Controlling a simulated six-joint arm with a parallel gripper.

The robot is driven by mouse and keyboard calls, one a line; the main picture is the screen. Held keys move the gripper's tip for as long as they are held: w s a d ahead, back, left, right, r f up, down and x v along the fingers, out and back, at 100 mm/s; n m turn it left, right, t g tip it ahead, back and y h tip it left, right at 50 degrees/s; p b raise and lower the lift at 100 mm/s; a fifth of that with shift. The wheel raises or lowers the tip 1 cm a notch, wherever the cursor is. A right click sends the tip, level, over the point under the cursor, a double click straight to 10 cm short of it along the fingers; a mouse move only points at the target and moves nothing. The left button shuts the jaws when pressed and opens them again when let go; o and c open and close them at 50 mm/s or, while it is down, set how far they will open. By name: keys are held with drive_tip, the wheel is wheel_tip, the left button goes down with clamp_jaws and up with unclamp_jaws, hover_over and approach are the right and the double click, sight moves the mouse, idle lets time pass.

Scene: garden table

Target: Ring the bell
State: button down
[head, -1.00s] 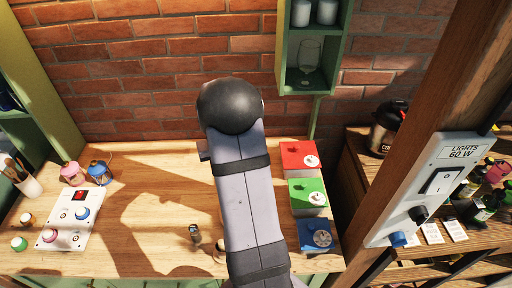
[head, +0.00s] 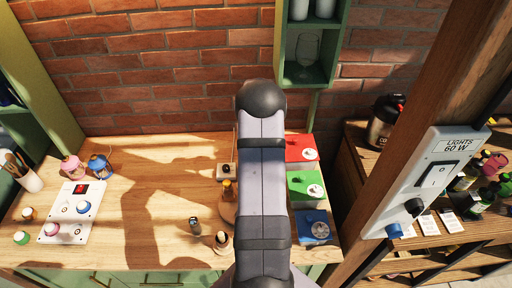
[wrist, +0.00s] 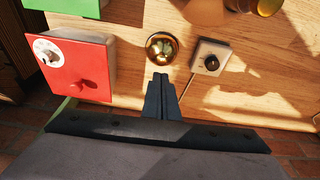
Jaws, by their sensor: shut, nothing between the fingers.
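A small brass bell (wrist: 161,46) with a shiny dome stands on the wooden table in the wrist view. My gripper (wrist: 161,76) is shut and empty, its black fingertips just below the bell in the picture. A small gap shows between tips and dome in this view; the height between them I cannot tell. In the head view my arm covers the bell and the gripper.
A red box (wrist: 82,66) with a dial stands left of the bell, a green box (wrist: 72,6) beyond it. A small pale box with a black knob (wrist: 209,57) sits close on the right. A blue box (head: 314,228) and a white control panel (head: 72,210) are also on the table.

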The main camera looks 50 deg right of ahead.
drive_tip(key=shift+f+b, duration=1.1)
drive_tip(key=shift+f, duration=1)
drive_tip(key=shift+f+b, duration=0.65)
drive_tip(key=shift+f, duration=0.15)
idle(0.6)
drive_tip(key=shift+r, duration=0.15)
drive_tip(key=shift+r+p, duration=0.5)
drive_tip(key=shift+r, duration=0.2)
idle(0.7)
wheel_tip(320, 180, up, 6)
drive_tip(key=p, duration=0.3)
drive_tip(key=shift+p, duration=0.35)
